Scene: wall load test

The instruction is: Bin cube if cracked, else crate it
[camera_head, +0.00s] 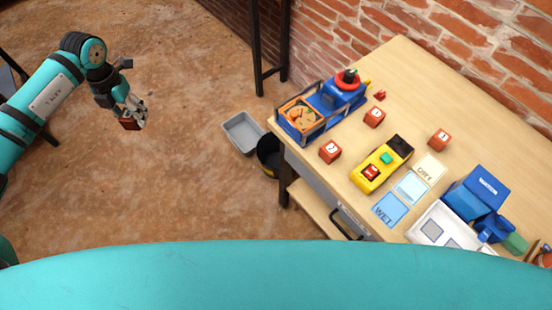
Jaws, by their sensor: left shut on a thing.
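My left gripper (133,113) is shut on a red-brown cube (130,124), held out over the open floor at the left, away from the table. The gripper hides part of the cube, and it is too small to tell whether it is cracked. A dark round bin (266,148) stands on the floor by the table's left edge. A grey open crate (229,127) sits on the floor beside it and looks empty. Three similar red cubes lie on the table: the left one (330,151), the middle one (374,117) and the right one (439,139). My right gripper is not in view.
The wooden table (415,80) also holds a blue box-like toy (335,97), a yellow device (375,172), wet and dry cards (390,210), a white tray (425,230) and blue boxes (485,187). A brick wall stands behind. Floor between gripper and crate is clear.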

